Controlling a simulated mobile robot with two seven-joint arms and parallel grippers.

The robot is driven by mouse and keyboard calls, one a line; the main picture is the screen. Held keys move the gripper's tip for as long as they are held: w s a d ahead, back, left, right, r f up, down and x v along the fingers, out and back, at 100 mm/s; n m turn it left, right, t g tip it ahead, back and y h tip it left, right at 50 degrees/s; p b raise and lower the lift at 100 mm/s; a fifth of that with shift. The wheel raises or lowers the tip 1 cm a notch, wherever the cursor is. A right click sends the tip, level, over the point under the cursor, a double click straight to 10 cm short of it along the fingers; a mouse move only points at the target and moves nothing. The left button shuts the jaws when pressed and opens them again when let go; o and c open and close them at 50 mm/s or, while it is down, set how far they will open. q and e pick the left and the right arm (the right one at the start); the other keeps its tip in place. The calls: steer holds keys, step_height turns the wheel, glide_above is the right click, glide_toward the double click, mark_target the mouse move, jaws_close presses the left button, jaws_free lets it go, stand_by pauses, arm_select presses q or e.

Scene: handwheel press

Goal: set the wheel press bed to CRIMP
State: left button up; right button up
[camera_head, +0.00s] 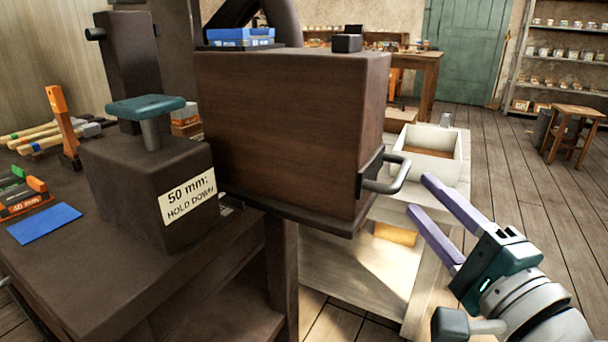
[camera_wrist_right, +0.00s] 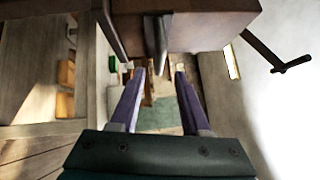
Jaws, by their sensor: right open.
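A large dark brown wooden box (camera_head: 290,125) stands mid-view, with a grey metal bar handle (camera_head: 398,178) on its right face. My right gripper (camera_head: 420,195), with purple fingers, is open and empty just right of the handle, apart from it in the head view. In the right wrist view the handle (camera_wrist_right: 157,38) lies ahead, roughly between the fingertips (camera_wrist_right: 160,73). A dark block left of the box has a teal-topped plunger (camera_head: 146,106) and a white label (camera_head: 187,196) reading "50 mm: HOLD DOWN". No CRIMP marking is legible. My left gripper is not in view.
A blue case (camera_head: 240,37) and a small black block (camera_head: 347,43) sit on the box. A pale bench with a tray (camera_head: 426,142) stands behind the handle.

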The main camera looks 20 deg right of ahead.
mark_target(401, 171)
steer(key=w, duration=0.4)
steer(key=w+b, duration=0.1)
steer(key=w, duration=0.2)
steer(key=shift+d+r, duration=0.25)
steer(key=shift+r, duration=0.15)
steer(key=shift+c, duration=0.2)
jaws_close()
stand_by(0.7)
